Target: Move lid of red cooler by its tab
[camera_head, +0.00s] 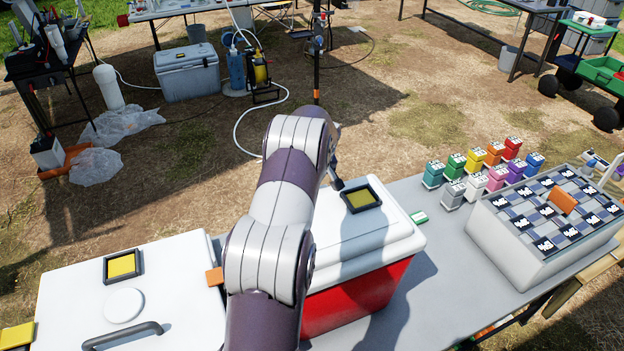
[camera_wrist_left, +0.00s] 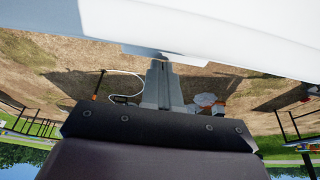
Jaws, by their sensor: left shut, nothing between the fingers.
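The red cooler (camera_head: 352,303) stands on the grey table, its white lid (camera_head: 375,235) on top with a black-framed yellow square near the far edge. A small orange tab (camera_head: 213,277) shows just left of my arm, beside the lid's left side; the arm hides how it joins. My left arm crosses in front of the cooler. My left gripper (camera_head: 337,183), mostly hidden by the arm, is at the lid's far edge. In the left wrist view its fingers (camera_wrist_left: 162,66) are together and empty, close to a white surface (camera_wrist_left: 230,28); I cannot tell if they touch. My right gripper is not visible.
A white-lidded box (camera_head: 170,290) with a dark handle (camera_head: 122,335) stands left of the cooler. Several coloured bottles (camera_head: 475,165) and a grey case (camera_head: 540,240) with a checkered top stand to the right. Bare table (camera_head: 440,250) lies between cooler and case.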

